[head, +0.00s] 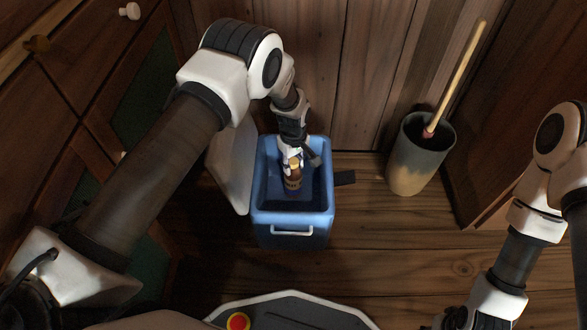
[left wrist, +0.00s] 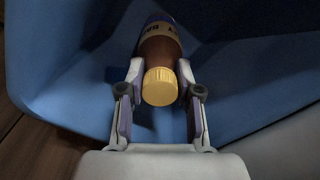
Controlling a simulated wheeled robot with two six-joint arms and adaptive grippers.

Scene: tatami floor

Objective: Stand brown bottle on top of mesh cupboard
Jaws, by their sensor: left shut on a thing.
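The brown bottle (head: 293,182) with a yellow cap stands inside a blue cooler box (head: 291,219). My left gripper (head: 293,160) reaches down into the box and is shut on the bottle near its cap. A wooden cupboard (head: 95,85) with dark green panels, likely the mesh cupboard, stands at the left. My right gripper (head: 455,318) shows only partly at the bottom edge, and its fingers are not clear.
The cooler's grey lid (head: 232,170) hangs open on its left side, close to the cupboard. A grey pot (head: 420,155) with a wooden stick stands to the right against the plank wall. Wooden floor (head: 390,250) is clear in front of the pot.

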